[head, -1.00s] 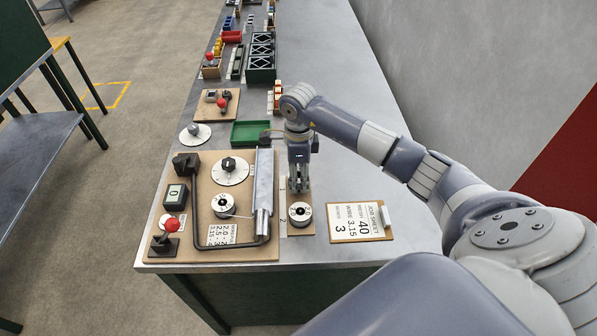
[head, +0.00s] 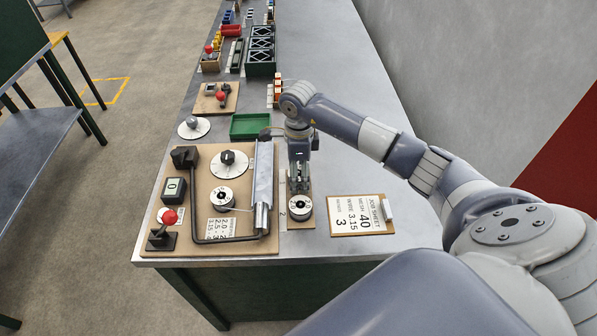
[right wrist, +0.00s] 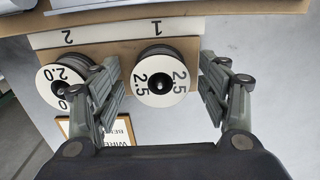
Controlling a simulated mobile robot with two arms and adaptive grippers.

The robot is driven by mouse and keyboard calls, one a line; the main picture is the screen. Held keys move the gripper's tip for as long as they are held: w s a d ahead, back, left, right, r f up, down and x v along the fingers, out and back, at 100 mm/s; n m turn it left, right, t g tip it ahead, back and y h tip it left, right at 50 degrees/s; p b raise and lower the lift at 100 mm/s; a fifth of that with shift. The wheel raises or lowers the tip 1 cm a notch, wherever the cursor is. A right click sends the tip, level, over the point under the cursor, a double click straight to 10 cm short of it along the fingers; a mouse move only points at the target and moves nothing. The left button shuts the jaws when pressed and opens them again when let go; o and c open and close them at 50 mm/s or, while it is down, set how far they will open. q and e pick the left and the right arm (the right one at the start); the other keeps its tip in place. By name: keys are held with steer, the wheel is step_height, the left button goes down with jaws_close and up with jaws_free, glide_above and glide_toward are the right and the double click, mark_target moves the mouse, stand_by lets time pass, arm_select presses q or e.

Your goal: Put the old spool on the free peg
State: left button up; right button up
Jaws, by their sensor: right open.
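My right gripper (head: 299,185) is open, low over the far part of the small spool board (head: 308,222). In the right wrist view its fingers (right wrist: 165,100) stand apart on either side of a white-faced spool marked 2.5 (right wrist: 162,80), which sits by label 1 on the board. No clear grip on it shows. A spool marked 2.0 (right wrist: 62,86) sits by label 2, close outside one finger; it also shows in the head view (head: 300,207). Another spool (head: 222,197) sits on the machine board. My left gripper is out of view.
A job sheet (head: 356,214) lies right. A green tray (head: 250,126) stands behind.

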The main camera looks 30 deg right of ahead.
step_height(320, 180, up, 12)
stand_by(0.5)
steer(key=shift+s, duration=0.1)
stand_by(0.4)
